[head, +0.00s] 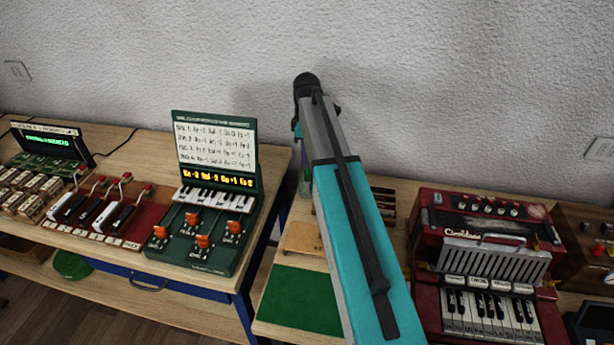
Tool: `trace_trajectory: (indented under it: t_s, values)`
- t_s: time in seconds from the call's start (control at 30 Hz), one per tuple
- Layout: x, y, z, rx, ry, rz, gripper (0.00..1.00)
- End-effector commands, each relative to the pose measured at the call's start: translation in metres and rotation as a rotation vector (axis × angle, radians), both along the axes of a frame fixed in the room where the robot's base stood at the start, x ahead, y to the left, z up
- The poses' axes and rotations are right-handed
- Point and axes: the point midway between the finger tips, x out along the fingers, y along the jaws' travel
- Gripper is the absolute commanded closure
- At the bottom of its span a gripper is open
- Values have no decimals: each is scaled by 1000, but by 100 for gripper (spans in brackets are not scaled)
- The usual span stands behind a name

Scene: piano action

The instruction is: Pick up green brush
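I cannot make out a green brush for certain in the head view. My teal and grey arm crosses the middle of the picture and rises to a dark joint near the wall. My gripper does not show; the part of the arm beyond that joint is mostly hidden behind the arm. A small, partly hidden greenish and purple thing (304,183) stands just left of my arm at the back of the right table, too small to identify.
A green mat (298,300) and a wooden block (303,238) lie left of my arm. A red accordion (488,250) stands right. A green slider console (207,230), red key mechanisms (105,215) and a display (52,145) fill the left table. A gap separates the tables.

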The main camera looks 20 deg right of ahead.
Motion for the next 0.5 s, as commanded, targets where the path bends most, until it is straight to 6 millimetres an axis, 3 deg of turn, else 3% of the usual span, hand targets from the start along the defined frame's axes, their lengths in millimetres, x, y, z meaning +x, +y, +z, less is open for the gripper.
trace_trajectory:
  t_s: [0.5]
  values:
    - [0, -1, -42, 1, 1, 1, 81]
